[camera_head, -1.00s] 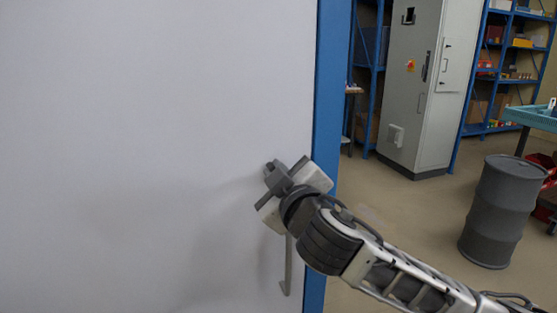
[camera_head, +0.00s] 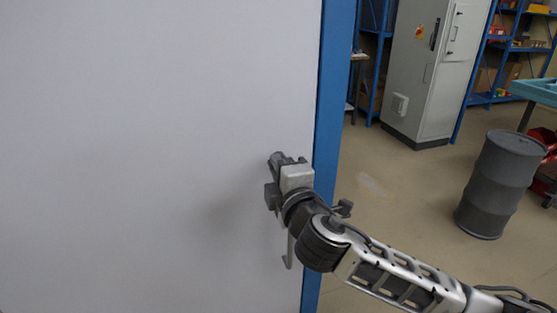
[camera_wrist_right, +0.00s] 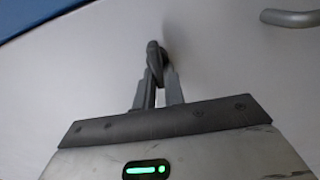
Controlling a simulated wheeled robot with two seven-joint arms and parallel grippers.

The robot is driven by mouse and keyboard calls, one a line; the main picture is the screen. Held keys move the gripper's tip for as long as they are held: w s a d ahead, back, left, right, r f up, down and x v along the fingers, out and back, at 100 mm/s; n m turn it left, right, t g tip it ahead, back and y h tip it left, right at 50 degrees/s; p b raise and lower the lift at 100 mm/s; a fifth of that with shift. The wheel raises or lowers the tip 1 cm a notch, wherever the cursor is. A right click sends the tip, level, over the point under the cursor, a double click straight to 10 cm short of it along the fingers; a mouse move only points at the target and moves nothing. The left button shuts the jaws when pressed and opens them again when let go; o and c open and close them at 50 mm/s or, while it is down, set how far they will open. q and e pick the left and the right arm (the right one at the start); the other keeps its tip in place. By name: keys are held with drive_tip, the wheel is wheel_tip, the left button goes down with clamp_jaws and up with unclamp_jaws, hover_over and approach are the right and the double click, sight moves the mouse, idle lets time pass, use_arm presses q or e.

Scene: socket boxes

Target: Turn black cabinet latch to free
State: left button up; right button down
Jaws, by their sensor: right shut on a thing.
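The dark latch (camera_wrist_right: 155,55) sits on the pale grey door panel (camera_head: 150,130), near its right edge. In the right wrist view its knob sticks out between my fingertips. My right gripper (camera_wrist_right: 157,82) is shut on the latch, with one finger on each side of it. In the head view my right gripper (camera_head: 276,160) is up against the panel, and its body and wrist hide most of the latch. My left gripper is in neither view.
A grey pull handle (camera_head: 288,250) is below my wrist, also in the wrist view (camera_wrist_right: 290,18). A blue frame post (camera_head: 327,120) edges the panel. To the right are a grey drum (camera_head: 498,185), a tall grey cabinet (camera_head: 425,75) and open floor.

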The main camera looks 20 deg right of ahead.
drive_tip(key=shift+n, duration=0.3)
drive_tip(key=shift+f, duration=0.1)
drive_tip(key=c, duration=1.5)
unclamp_jaws()
drive_tip(key=shift+s, duration=0.1)
